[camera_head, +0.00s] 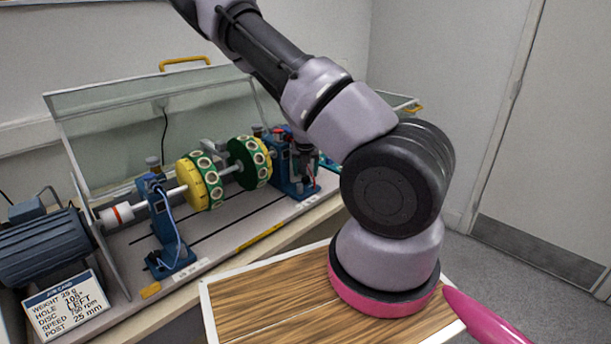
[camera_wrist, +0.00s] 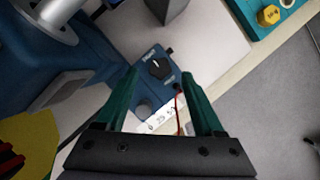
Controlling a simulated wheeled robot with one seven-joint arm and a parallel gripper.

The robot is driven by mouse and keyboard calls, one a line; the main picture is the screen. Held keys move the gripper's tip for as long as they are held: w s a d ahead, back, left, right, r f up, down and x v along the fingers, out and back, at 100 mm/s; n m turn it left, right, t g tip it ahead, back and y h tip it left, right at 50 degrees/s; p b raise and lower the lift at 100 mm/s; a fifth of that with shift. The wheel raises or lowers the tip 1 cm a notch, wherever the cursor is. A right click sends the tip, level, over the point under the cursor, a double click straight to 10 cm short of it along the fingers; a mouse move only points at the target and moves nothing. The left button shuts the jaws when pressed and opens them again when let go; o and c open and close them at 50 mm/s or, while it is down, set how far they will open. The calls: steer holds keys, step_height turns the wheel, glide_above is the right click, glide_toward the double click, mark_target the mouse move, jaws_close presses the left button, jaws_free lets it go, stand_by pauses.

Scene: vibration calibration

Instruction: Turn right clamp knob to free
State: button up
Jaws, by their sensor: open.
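The right clamp knob (camera_wrist: 159,69) is a small black dial with a pale pointer line. It sits on a blue block (camera_wrist: 125,50) with white lettering beside it, in the wrist view. My gripper (camera_wrist: 159,74) is open, its two green fingers apart on either side of the knob in the picture. I cannot tell how far above the knob the fingertips are. No contact with it is visible. In the head view the blue right support (camera_head: 290,172) stands at the right end of the shaft, partly behind my arm, and the knob is too small to make out.
The shaft carries yellow and green discs (camera_head: 200,181). A blue left support (camera_head: 168,225), a motor (camera_head: 45,247) and a lettered card (camera_head: 68,305) stand to the left. A clear raised cover (camera_head: 110,130) is behind. A red wire (camera_wrist: 178,108) runs near the right finger.

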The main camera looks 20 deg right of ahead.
mark_target(306, 179)
steer(key=shift+x, duration=1.2)
jaws_close()
